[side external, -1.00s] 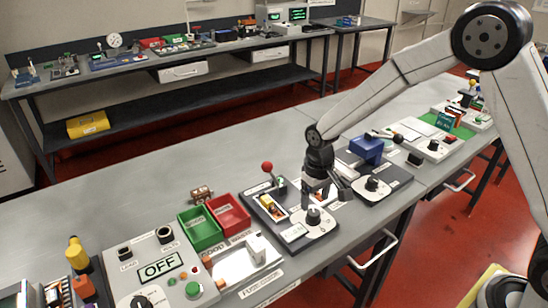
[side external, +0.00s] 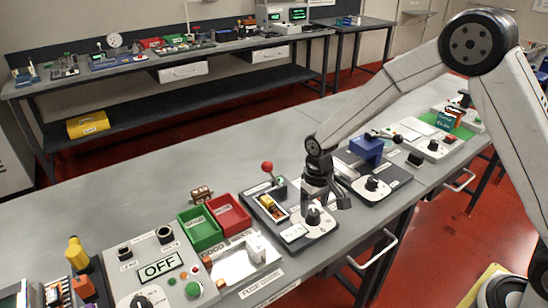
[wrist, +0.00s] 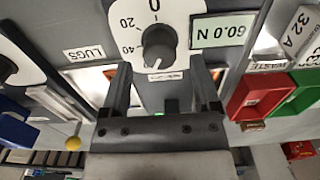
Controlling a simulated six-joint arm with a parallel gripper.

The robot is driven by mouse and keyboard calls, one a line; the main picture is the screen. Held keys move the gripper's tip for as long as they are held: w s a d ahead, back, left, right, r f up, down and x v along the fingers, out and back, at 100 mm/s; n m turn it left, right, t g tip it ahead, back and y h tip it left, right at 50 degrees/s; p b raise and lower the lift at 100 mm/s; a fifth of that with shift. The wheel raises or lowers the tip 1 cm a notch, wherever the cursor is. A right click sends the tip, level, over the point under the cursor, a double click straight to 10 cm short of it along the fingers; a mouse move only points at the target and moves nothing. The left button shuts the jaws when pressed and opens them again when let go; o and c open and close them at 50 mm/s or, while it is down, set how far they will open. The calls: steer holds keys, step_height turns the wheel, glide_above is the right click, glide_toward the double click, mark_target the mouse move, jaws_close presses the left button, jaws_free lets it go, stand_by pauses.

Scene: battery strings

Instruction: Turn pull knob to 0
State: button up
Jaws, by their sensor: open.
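The pull knob (wrist: 158,48) is a dark round knob on a white dial (wrist: 182,16) marked 0, 20 and 40. In the wrist view, 0 is at the top and the knob's small pale mark seems to point down, away from 0. A display (wrist: 225,29) beside it reads 60.0 N. My gripper (wrist: 160,62) is open, with one finger on each side of the knob and a visible gap to each. In the side view, my gripper (side external: 325,203) is low over the dial, with the knob (side external: 313,215) between its fingers; contact cannot be told there.
A red-balled lever (side external: 267,167) stands behind the dial panel. Red (side external: 228,213) and green (side external: 201,230) bins are to the left. Another knob panel (side external: 372,184) and a blue block (side external: 366,149) are to the right. The grey bench behind the panels is clear.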

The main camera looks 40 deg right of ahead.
steer(key=shift+f, duration=1.2)
